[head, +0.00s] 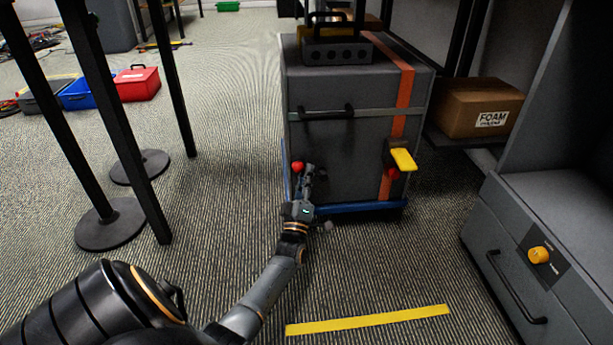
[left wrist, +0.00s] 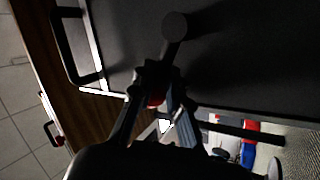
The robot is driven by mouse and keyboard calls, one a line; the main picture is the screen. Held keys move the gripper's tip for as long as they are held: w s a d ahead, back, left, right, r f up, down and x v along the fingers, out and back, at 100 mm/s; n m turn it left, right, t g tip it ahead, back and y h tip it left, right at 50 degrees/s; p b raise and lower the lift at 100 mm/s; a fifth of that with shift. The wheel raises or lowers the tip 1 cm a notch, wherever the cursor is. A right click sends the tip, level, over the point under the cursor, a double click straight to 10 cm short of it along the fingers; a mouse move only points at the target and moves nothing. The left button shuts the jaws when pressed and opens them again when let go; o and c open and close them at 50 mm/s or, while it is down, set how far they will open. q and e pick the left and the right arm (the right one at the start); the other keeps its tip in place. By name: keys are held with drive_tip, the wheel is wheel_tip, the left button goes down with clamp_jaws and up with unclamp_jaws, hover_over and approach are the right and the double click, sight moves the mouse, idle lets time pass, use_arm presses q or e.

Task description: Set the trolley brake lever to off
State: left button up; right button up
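The grey trolley (head: 340,165) stands upright on a blue base (head: 360,207), with an orange stripe down its front. A red ball knob (head: 298,167) is at its lower left front. A yellow handle (head: 403,159) with a red part below it sticks out at the right. Which of these is the brake lever, I cannot tell; no off mark is readable. My left gripper (head: 308,172) is beside the red knob. In the left wrist view, red (left wrist: 155,99) shows between its dark fingers (left wrist: 156,76); whether they grip it is unclear. My right gripper is not in view.
A grey cabinet (head: 560,215) with a yellow knob (head: 538,255) stands at the right. A foam box (head: 475,108) sits on a shelf behind. Black posts with round bases (head: 110,224) stand at the left. Carpet around a yellow floor strip (head: 368,320) is clear.

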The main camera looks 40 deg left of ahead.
use_arm(q)
drive_tip(key=shift+s+a+r+y, duration=0.2)
drive_tip(key=shift+a+y, duration=0.1)
wheel_tip(320, 180, up, 9)
drive_tip(key=shift+w+d+r, duration=0.1)
drive_tip(key=shift+d+r, duration=0.05)
drive_tip(key=shift+r, duration=0.05)
idle(0.3)
drive_tip(key=shift+c, duration=0.3)
